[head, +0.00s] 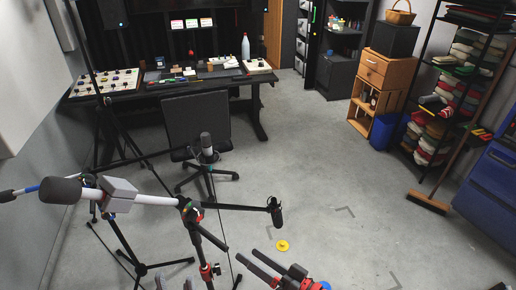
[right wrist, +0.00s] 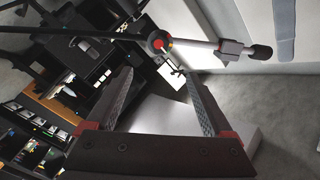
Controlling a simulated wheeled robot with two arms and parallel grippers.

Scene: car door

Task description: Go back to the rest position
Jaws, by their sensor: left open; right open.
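My right gripper (head: 246,254) shows at the bottom centre of the head view, with black fingers and red parts, pointing up and left over the floor. In the right wrist view its two ridged fingers (right wrist: 158,74) are spread wide with nothing held between them. My left gripper (head: 174,281) shows only as two grey fingertips, apart, at the bottom edge left of it; the rest is cut off. No car door shows in either view.
Microphone stands, one with a white boom (head: 150,199), stand close ahead on the left. A black chair (head: 197,120) and a desk (head: 252,88) are behind them. A yellow disc (head: 282,246) lies on the floor. Shelves (head: 462,85), a broom (head: 427,202) and a blue cabinet (head: 490,190) line the right. The centre-right floor is clear.

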